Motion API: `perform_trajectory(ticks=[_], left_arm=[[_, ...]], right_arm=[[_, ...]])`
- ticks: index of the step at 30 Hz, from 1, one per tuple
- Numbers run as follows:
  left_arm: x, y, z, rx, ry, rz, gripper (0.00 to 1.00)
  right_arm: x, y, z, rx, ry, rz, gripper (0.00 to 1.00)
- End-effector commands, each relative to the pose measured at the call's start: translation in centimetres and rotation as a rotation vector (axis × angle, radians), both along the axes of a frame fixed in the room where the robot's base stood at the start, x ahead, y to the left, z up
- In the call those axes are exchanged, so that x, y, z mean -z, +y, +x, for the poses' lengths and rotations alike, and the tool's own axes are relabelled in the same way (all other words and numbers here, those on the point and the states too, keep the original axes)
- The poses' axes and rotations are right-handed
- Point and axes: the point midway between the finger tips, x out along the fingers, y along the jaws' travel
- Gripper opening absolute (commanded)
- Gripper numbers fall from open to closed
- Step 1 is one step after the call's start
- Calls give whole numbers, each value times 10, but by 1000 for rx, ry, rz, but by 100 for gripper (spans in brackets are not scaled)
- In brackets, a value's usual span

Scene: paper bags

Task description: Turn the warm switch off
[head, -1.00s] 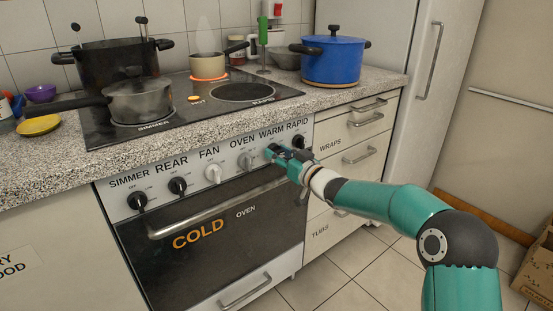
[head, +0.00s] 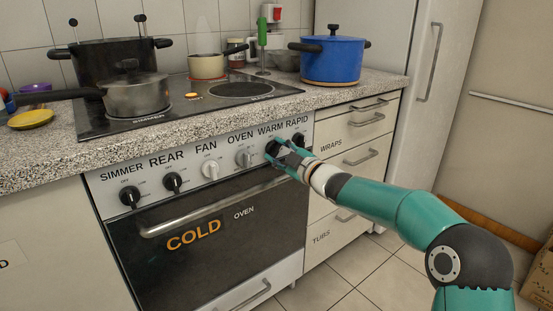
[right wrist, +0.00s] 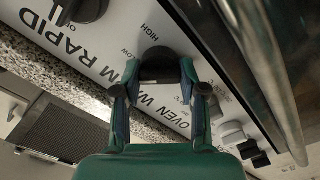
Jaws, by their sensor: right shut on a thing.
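The warm switch (head: 271,148) is a black knob under the WARM label on the stove's front panel, second from the right. My right gripper (head: 279,151) is at it, with one finger above and one below. In the right wrist view, the black knob (right wrist: 160,66) sits between the fingertips of my right gripper (right wrist: 160,82), which is shut on it. The fingers hide part of the knob, and I cannot tell which mark it points to. My left gripper is not in view.
The black rapid knob (head: 299,140) is close on the right, and the white oven knob (head: 244,158) on the left. The oven handle (head: 205,213) runs below the panel. Pots stand on the hob above, with a blue pot (head: 333,59) on the counter.

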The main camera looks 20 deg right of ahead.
Motion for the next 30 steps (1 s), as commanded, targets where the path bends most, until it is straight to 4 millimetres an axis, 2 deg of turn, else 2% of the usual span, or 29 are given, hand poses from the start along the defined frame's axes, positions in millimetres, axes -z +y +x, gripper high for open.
perform_trajectory(ticks=[1,18,30], left_arm=[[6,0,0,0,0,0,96],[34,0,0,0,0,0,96],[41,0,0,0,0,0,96]], right_arm=[[6,4,-1,-8,-11,-46,7],[9,8,-1,-15,-184,-520,7],[9,9,0,-18,-241,-678,7]])
